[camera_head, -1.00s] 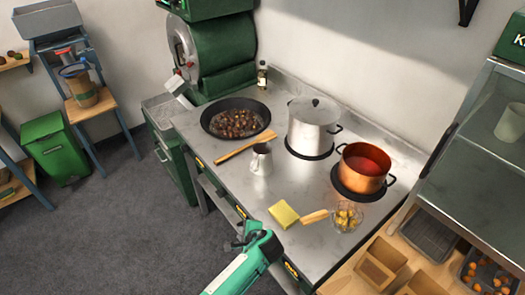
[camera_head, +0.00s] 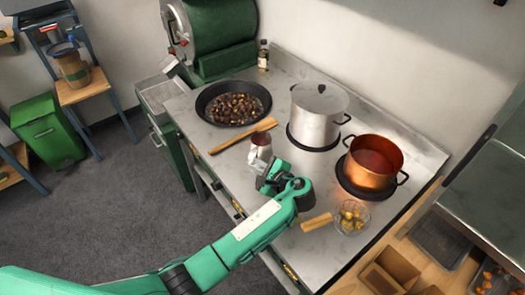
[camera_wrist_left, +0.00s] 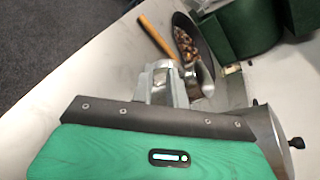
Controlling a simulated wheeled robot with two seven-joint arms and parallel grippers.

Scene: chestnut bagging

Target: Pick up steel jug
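The steel jug (camera_head: 261,146) stands upright on the steel stove top, in front of the black pan. My left gripper (camera_head: 266,168) is right at the jug on its near side and covers its lower part in the head view. In the left wrist view, a shiny metal surface that looks like the jug (camera_wrist_left: 206,82) shows just past the grey finger parts. I cannot tell whether the fingers touch the jug or how far apart they are. My right gripper is in neither view.
A black pan of chestnuts (camera_head: 206,112) and a wooden utensil (camera_head: 243,135) lie beyond the jug. A lidded steel pot (camera_head: 312,118) and a copper pot (camera_head: 367,168) stand to the right. A wooden-handled strainer (camera_head: 352,217) lies right of my left arm.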

